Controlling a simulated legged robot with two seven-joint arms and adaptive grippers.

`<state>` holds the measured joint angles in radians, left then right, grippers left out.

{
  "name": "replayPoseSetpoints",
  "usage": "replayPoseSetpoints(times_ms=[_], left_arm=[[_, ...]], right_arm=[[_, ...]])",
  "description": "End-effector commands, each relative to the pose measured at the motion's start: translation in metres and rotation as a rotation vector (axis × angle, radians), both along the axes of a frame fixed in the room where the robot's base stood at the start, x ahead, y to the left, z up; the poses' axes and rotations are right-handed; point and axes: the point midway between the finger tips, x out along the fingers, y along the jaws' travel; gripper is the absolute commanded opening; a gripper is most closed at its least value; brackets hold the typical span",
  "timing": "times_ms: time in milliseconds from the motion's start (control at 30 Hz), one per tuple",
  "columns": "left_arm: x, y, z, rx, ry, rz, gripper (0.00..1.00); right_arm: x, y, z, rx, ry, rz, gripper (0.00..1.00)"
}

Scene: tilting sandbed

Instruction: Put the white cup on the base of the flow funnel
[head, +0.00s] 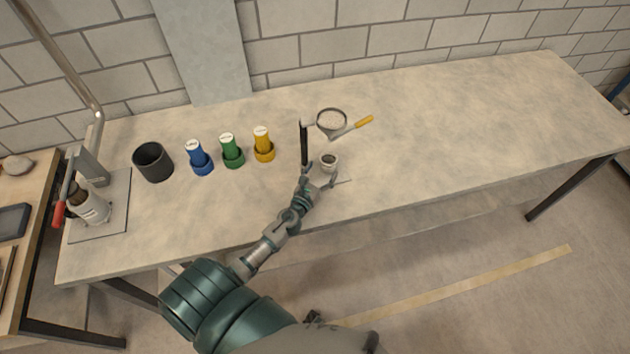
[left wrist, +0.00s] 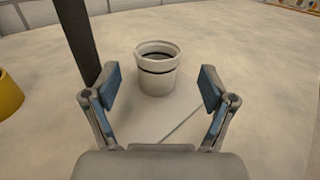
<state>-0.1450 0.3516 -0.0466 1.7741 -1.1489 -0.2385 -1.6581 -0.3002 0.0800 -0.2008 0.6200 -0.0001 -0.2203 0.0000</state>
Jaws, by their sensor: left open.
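The white cup (head: 329,161) stands upright at the foot of the flow funnel's dark post (head: 304,143). In the left wrist view the cup (left wrist: 156,70) shows a dark band and an open top, and it rests on what looks like the funnel's pale base plate (left wrist: 158,120). The funnel ring (head: 332,120) is on the post's upper end, beyond the cup in the head view. My left gripper (head: 319,170) is open, its fingertips (left wrist: 159,85) on either side of the near side of the cup, apart from it. My right gripper is not in view.
Yellow (head: 263,146), green (head: 231,151) and blue (head: 199,157) bottles and a black cup (head: 152,162) stand left of the funnel. A yellow-handled tool (head: 362,123) is by the ring. A lever stand (head: 96,170) is at the far left. The table's right half is clear.

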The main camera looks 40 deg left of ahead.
Motion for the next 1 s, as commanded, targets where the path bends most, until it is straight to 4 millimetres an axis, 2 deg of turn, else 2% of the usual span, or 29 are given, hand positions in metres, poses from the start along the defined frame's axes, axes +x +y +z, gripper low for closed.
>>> replayPoseSetpoints(times_ms=[100, 333, 1000], left_arm=[[-0.027, -0.003, -0.002, 0.001, 0.001, 0.001, 0.84], [-0.056, -0.007, -0.001, 0.001, 0.0, 0.001, 0.84], [-0.059, -0.007, 0.0, 0.0, -0.001, 0.001, 0.84]], right_arm=[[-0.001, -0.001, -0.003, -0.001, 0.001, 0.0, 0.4], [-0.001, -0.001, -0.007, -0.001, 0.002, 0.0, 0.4], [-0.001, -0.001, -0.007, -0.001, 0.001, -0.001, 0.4]])
